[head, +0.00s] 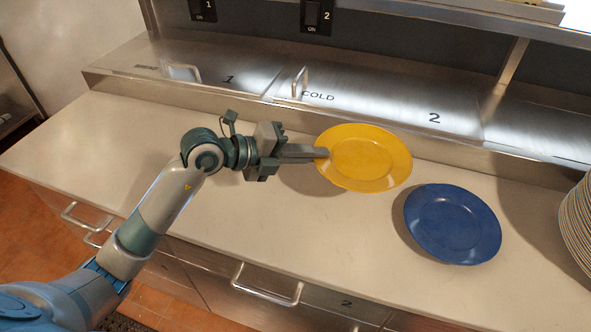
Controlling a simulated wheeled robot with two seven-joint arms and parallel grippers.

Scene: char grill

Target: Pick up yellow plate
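The yellow plate (366,160) is at the middle of the head view, over the pale counter at the foot of the steel drawer unit. My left gripper (318,154) comes in from the left, and its fingers are at the plate's left rim. The fingers are close together, with one over the rim, and look shut on it. The lower fingertip is hidden by the rim. A shadow lies on the counter under the gripper and the plate's left side. My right gripper is not in view.
A blue plate (452,224) lies on the counter (240,215) to the right of the yellow plate. A stack of plates (577,222) stands at the right edge. The counter's left part is clear.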

